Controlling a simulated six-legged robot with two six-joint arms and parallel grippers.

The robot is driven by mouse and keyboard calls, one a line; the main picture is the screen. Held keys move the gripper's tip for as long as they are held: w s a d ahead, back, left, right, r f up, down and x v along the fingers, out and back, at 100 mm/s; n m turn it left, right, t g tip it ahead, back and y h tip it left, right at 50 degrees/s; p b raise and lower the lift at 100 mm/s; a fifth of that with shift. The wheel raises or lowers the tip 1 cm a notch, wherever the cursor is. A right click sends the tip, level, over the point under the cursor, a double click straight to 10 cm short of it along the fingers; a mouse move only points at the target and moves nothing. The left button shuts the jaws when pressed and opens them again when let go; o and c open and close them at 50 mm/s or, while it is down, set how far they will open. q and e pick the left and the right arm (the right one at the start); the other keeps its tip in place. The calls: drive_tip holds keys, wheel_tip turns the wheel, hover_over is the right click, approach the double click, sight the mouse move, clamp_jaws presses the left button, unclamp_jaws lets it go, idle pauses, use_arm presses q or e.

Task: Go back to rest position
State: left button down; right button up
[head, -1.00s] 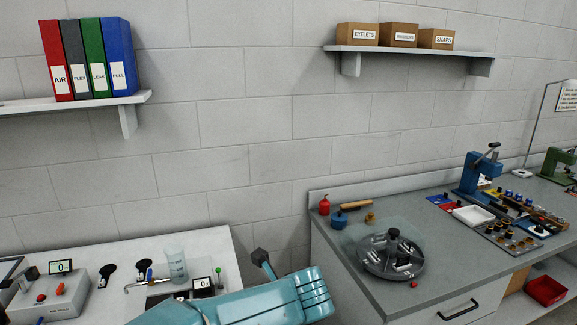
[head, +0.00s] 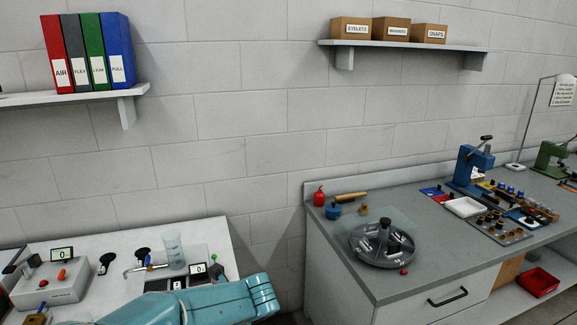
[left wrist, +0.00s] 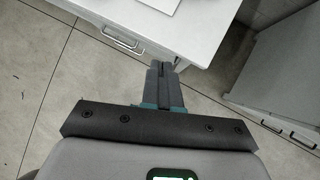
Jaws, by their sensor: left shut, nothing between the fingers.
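My left gripper (left wrist: 163,70) shows in the left wrist view, with its two dark fingers together and nothing between them. It points toward the front edge of a white bench with drawers (left wrist: 195,28), over or beside the floor; the exact gap is unclear. In the head view my teal left arm reaches in at the bottom, in front of the white left bench (head: 75,230). The gripper itself is not visible there. My right gripper is in neither view.
The grey right bench (head: 340,262) carries a round fixture (head: 383,243), a blue press (head: 470,165) and small parts. A beaker (head: 174,250) and a gauge box (head: 50,283) stand on the left bench. Concrete floor (left wrist: 45,85) is clear beside the gripper.

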use_arm(q)
drive_tip(key=s+a+f+m, duration=0.3)
drive_tip(key=a+f+m, duration=0.15)
drive_tip(key=f, duration=0.25)
drive_tip(key=s+a+f+m+b, duration=0.1)
drive_tip(key=s+a+f+m, duration=0.1)
drive_tip(key=a+f+m, duration=0.4)
drive_tip(key=s+a+f+m, duration=0.2)
drive_tip(key=s+f+m, duration=0.1)
drive_tip(key=f, duration=0.5)
drive_tip(key=s+d+f+m+g+h, duration=0.2)
drive_tip(key=s+d+f+m+h, duration=0.1)
drive_tip(key=s+d+m, duration=0.4)
drive_tip(key=s+d+f+m+g+h, duration=0.2)
drive_tip(key=s+d+m+h, duration=0.4)
drive_tip(key=s+m, duration=0.8)
drive_tip(key=d+f+m, duration=0.1)
drive_tip(key=d+m, duration=0.1)
drive_tip(key=m, duration=0.4)
drive_tip(key=shift+s+d+h, duration=0.2)
drive_tip(key=shift+d+h, duration=0.05)
drive_tip(key=shift+h, duration=0.05)
